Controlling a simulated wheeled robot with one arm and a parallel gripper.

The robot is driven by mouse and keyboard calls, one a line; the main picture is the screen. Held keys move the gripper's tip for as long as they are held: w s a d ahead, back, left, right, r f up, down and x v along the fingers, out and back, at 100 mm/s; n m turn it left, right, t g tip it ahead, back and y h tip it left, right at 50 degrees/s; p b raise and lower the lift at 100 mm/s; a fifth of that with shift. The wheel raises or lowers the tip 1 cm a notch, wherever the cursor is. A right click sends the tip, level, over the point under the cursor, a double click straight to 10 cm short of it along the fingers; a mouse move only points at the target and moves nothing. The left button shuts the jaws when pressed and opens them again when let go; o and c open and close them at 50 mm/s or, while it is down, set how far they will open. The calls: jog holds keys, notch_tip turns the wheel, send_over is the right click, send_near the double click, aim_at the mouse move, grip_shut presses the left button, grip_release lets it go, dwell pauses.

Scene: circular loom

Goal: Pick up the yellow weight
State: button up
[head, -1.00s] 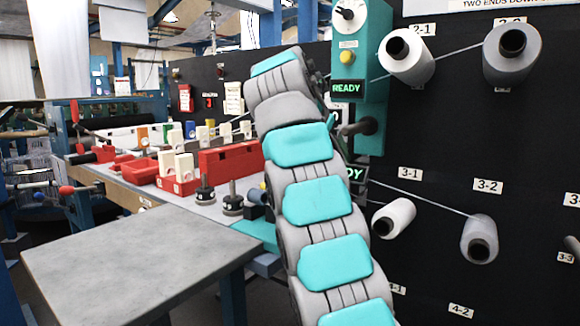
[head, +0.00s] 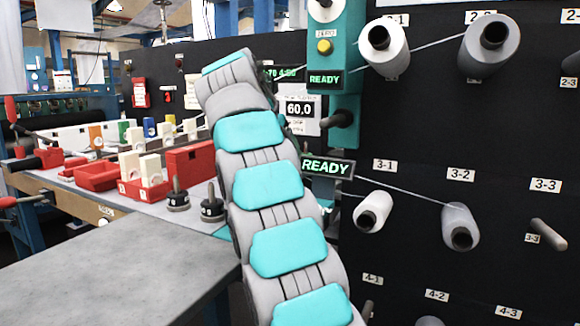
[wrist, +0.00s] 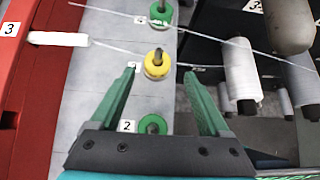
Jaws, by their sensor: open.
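The yellow weight (wrist: 157,65) shows in the wrist view as a round yellow disc with a grey post standing up from it, on a grey surface. My gripper (wrist: 159,73) is open, with its two green fingers apart. In the picture the weight lies between and just beyond the fingertips, and I see no contact. A green weight (wrist: 162,12) sits beyond it, and another green weight (wrist: 152,124) sits nearer, between the fingers. In the head view my arm hides the gripper, and I cannot make out the yellow weight there.
Two dark weights with posts (head: 211,206) stand on the bench near red trays (head: 97,175). The black panel (head: 400,270) carries thread cones (head: 383,47) on the right. Threads cross the wrist view (wrist: 110,50). A grey table (head: 110,265) is at front left.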

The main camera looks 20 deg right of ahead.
jog(key=x, duration=0.5)
jog(key=shift+w, duration=0.2)
jog(key=shift+c, duration=0.3)
jog(key=shift+r, duration=0.1)
grip_shut()
